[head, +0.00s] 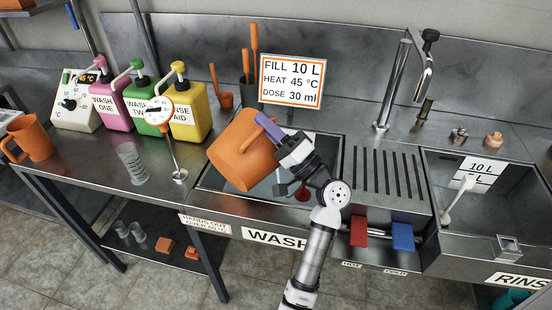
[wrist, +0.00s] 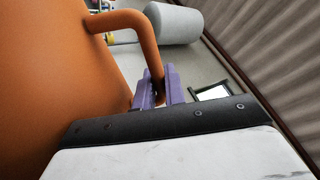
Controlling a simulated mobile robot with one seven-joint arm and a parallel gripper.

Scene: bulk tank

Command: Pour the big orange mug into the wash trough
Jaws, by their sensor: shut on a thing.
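The big orange mug (head: 241,152) is held in the air over the left side of the wash trough (head: 211,187). It is tilted, with its base toward the lower left in the head view. My gripper (head: 266,122) is shut on its handle. In the wrist view the purple fingers (wrist: 158,88) close around the lower part of the handle (wrist: 133,20), and the orange wall (wrist: 50,70) fills the left side. The mug's mouth and contents are hidden. No stream of liquid shows. The mug and my arm cover much of the trough.
A smaller orange mug (head: 34,138) stands at the counter's left. Pink (head: 114,105), green (head: 146,103) and yellow (head: 188,112) pump bottles, a dial thermometer (head: 160,108) and a clear beaker (head: 131,161) stand left of the trough. A tap (head: 390,85) and the rinse trough (head: 510,195) are to the right.

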